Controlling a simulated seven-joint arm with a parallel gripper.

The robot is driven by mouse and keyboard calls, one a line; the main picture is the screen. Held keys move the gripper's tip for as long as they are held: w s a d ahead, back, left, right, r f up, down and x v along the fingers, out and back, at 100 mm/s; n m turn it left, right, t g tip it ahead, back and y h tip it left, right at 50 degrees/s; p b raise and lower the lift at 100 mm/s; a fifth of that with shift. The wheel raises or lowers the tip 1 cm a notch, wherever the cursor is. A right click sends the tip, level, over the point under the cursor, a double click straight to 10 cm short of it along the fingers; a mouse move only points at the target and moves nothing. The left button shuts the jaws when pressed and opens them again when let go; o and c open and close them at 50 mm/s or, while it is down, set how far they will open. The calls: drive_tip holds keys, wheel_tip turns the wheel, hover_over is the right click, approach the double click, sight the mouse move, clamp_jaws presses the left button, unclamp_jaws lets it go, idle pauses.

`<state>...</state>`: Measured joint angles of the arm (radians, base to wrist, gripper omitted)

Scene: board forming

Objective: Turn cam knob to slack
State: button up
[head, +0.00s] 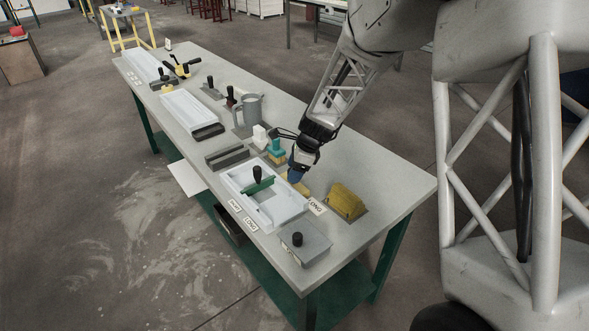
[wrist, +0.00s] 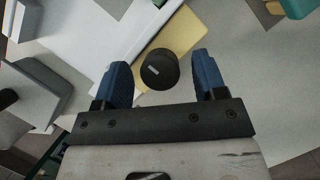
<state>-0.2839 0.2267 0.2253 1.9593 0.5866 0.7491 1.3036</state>
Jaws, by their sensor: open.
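The cam knob (wrist: 160,72) is a round black knob with a short white mark on its top. It stands on a pale yellow plate (wrist: 189,30) beside a white tray (wrist: 110,37). My gripper (wrist: 161,79) is open, with one blue finger on each side of the knob. Gaps show between the knob and both fingers, and I cannot tell the height of the fingertips relative to it. In the head view my gripper (head: 296,173) points down at the right side of the white tray (head: 281,212). It hides the knob there.
A green tool with a black grip (head: 258,186) lies across the tray. A grey box with a black knob (head: 311,247) stands near the front edge, and a yellow sponge-like block (head: 345,201) lies right of my gripper. Teal and yellow blocks (head: 275,146) stand close behind it.

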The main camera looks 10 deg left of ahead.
drive_tip(key=c, duration=0.9)
